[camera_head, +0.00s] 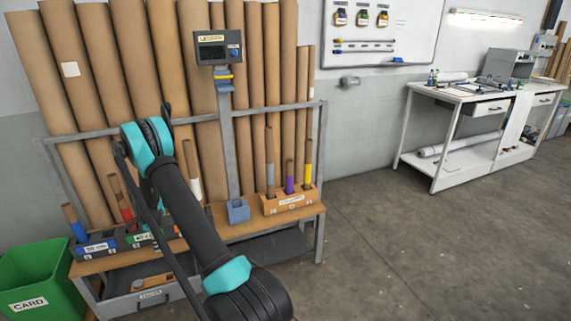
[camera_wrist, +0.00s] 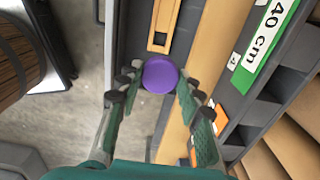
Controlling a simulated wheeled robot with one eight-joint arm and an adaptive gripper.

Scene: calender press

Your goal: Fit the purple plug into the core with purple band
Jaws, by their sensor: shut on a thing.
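In the wrist view my gripper (camera_wrist: 158,88) is shut on the purple plug (camera_wrist: 160,73), whose rounded purple face shows between the fingertips. The core with purple band (camera_head: 290,177) stands in the wooden holder (camera_head: 282,204) at the right end of the bench, with grey-banded and yellow-banded cores beside it. My gripper and the plug are hidden behind my arm in the head view. In the wrist view they are over the bench's front edge, beside the dark rack with the green 40 cm label (camera_wrist: 263,45).
A slotted wooden piece (camera_wrist: 163,22) lies below. A green bin (camera_head: 38,278) is at left. Floor at right is clear.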

